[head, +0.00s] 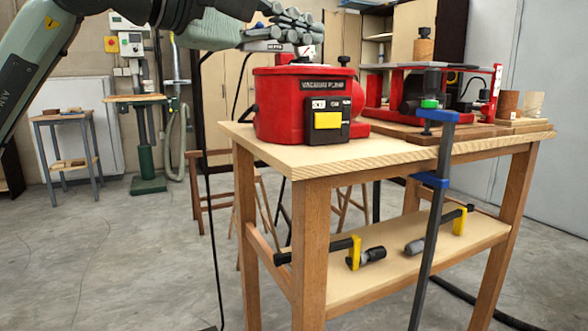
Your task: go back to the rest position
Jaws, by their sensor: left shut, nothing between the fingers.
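My left gripper (306,30) is at the top middle of the head view, at the end of my arm that comes in from the upper left. Its grey fingers are shut and hold nothing. They show just above the top of the red vacuum pump (277,100); I cannot tell whether they touch it. My right gripper is not in view.
The pump stands on a wooden workbench (400,152). A red-framed machine (492,98) stands behind it at right. A blue-grey clamp (436,160) hangs at the bench's front. Yellow clamps (354,252) lie on the lower shelf. The floor at left (110,270) is clear.

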